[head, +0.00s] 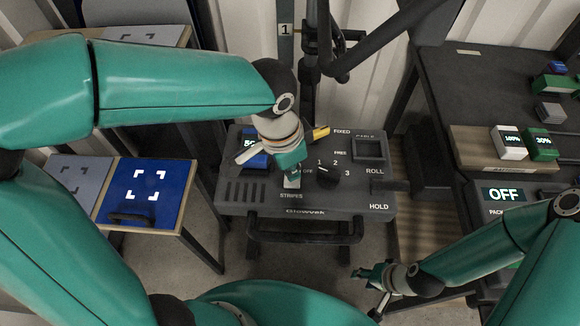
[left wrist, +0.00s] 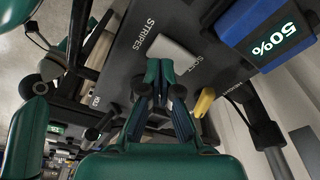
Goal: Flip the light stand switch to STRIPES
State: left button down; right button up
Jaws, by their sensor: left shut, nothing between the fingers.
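The light stand's dark control box (head: 240,208) stands in the middle of the head view. Its switch is a pale grey rocker (left wrist: 180,58) in the left wrist view, between the printed words STRIPES and SPOT. In the head view the switch (head: 292,183) shows just above the word STRIPES, partly covered by my gripper. My left gripper (head: 291,173) is shut and empty, pointing down at the switch. In the left wrist view its fingertips (left wrist: 160,68) are beside or on the rocker; contact cannot be told. My right gripper (head: 374,290) appears open and empty, low and right, away from the box.
A blue battery block (left wrist: 265,35) marked 50% sits on the box, near a yellow piece (head: 321,133). A black knob (head: 328,176) is right of the switch. A handle bar (head: 305,237) runs along the front. A dark bench (head: 470,85) with more battery blocks stands right.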

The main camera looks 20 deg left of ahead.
pick_arm(q)
jog(key=shift+r+p, duration=1.7)
jog(key=shift+r, duration=0.7)
